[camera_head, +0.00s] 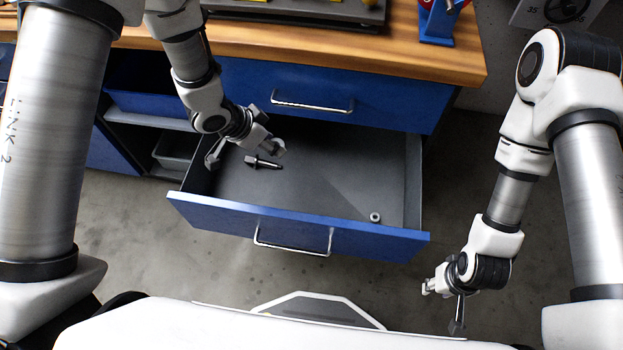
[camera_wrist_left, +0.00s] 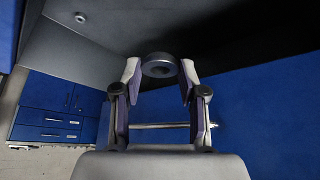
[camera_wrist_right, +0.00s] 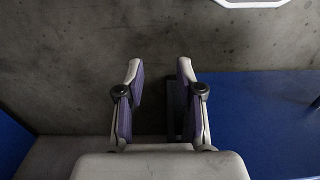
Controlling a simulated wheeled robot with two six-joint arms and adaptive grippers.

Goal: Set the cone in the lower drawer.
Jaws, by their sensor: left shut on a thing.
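My left gripper (camera_head: 245,155) is inside the open lower drawer (camera_head: 300,232), toward its left side. In the left wrist view (camera_wrist_left: 160,85) its fingers are shut on a dark round piece with a hole in its end (camera_wrist_left: 160,58), which I take to be the cone. In the head view the dark cone (camera_head: 262,162) shows at the fingertips, lying sideways over the drawer floor; whether it touches the floor I cannot tell. My right gripper (camera_head: 440,290) is outside the drawer at the right; its fingers (camera_wrist_right: 160,80) are apart with nothing between them.
A small grey ring (camera_head: 375,217) lies in the drawer's front right; it also shows in the left wrist view (camera_wrist_left: 80,17). The rest of the drawer floor is bare. The upper drawer (camera_head: 330,90) is shut above, under the wooden bench top (camera_head: 420,50). Several things stand on the bench.

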